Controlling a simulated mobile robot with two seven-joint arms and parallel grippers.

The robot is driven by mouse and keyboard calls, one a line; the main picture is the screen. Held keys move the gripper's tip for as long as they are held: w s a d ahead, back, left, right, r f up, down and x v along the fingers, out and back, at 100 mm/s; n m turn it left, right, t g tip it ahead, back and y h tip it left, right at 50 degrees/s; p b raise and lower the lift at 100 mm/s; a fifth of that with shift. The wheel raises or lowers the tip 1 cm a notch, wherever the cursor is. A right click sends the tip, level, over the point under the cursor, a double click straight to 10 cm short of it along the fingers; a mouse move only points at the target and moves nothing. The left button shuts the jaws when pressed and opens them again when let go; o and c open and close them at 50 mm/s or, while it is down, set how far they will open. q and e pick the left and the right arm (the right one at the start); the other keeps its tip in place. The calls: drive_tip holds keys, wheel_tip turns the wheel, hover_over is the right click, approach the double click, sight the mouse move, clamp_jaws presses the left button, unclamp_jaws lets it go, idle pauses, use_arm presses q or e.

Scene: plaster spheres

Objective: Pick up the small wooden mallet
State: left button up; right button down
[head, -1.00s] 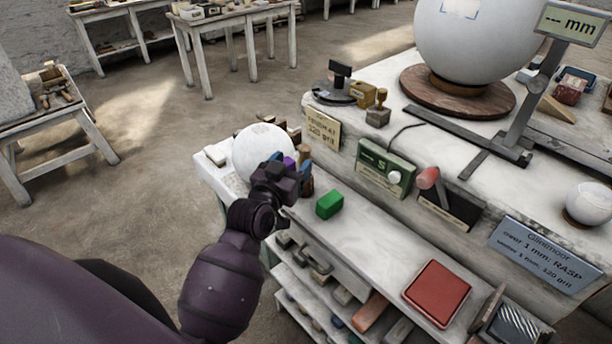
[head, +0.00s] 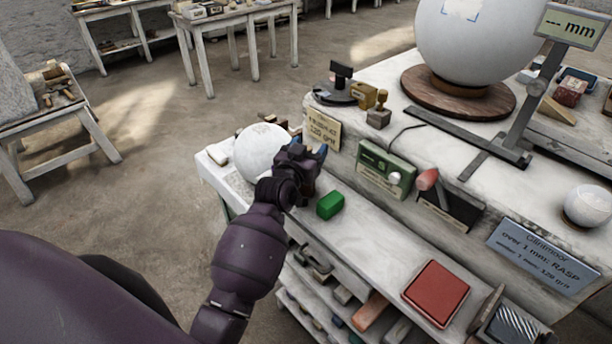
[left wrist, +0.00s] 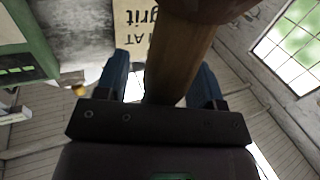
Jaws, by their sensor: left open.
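The small wooden mallet shows in the left wrist view, with a brown wooden handle (left wrist: 177,60) and a darker reddish-brown head (left wrist: 210,8) cut off by the top edge. My left gripper (left wrist: 160,80) is open, with one blue finger on each side of the handle. A gap shows at the left finger; the handle's lower end is hidden by the gripper body. In the head view my left gripper (head: 314,158) is over the lower white shelf, beside the white plaster sphere, and hides most or all of the mallet. My right gripper is not in view.
The small white sphere (head: 261,150) is close to the left of my gripper. A green block (head: 330,205) lies just right of it. A green box with a knob (head: 387,165) and a label card (head: 323,128) are behind. A red pad (head: 436,293) lies farther right, with clear shelf between.

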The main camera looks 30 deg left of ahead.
use_arm(q)
drive_tip(key=c, duration=1)
